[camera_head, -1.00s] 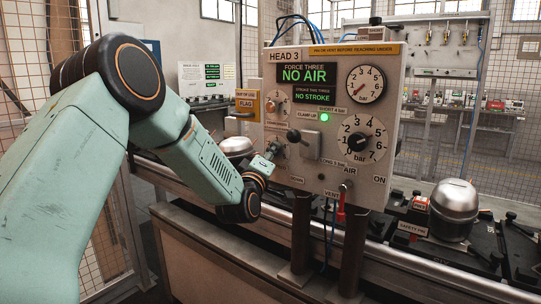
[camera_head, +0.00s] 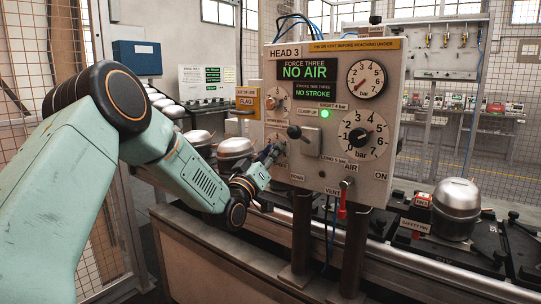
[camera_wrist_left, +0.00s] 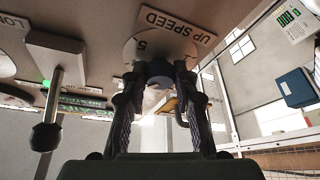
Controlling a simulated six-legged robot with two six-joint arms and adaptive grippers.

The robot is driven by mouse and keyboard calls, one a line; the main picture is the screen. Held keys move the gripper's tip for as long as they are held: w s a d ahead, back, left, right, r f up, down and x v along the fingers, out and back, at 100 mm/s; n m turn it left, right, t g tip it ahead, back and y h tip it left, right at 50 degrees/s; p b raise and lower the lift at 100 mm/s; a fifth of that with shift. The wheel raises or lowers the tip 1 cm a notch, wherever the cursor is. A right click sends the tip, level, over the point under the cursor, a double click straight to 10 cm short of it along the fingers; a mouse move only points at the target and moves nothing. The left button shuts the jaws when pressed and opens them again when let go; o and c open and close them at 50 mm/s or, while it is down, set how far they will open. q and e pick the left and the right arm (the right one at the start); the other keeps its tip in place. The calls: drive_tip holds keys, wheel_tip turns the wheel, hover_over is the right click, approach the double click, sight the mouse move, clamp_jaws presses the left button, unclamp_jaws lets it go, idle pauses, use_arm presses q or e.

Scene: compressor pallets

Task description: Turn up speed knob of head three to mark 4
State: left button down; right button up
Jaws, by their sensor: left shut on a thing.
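The head three panel (camera_head: 320,180) stands mid-view, with two small speed dials on its left side. My left gripper (camera_head: 274,150) reaches the lower dial (camera_head: 279,141) from the left. In the left wrist view the gripper (camera_wrist_left: 160,78) is shut on a dark round knob, the up speed knob (camera_wrist_left: 159,68), one finger on each side. Its pale dial (camera_wrist_left: 140,46) shows a 5, and the UP SPEED label (camera_wrist_left: 178,25) appears upside down. The fingers hide much of the dial, so I cannot read the knob's setting. My right gripper is not in view.
A black-ended lever (camera_head: 296,132) sticks out close right of the dial. Two bar dials are at the panel's right, with a red-handled air valve (camera_head: 342,205) below. A metal compressor (camera_head: 457,205) stands at right. Signs read NO AIR and NO STROKE.

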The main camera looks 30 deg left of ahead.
use_arm(q)
drive_tip(key=shift+a+m+t+h+p, duration=0.15)
drive_tip(key=shift+m+h, duration=0.75)
drive_tip(key=shift+m, duration=0.75)
drive_tip(key=shift+m+t+h+p, duration=0.15)
drive_tip(key=shift+m+h, duration=0.75)
drive_tip(key=shift+m, duration=1.05)
drive_tip(key=c, duration=1)
unclamp_jaws()
drive_tip(key=v, duration=1.2)
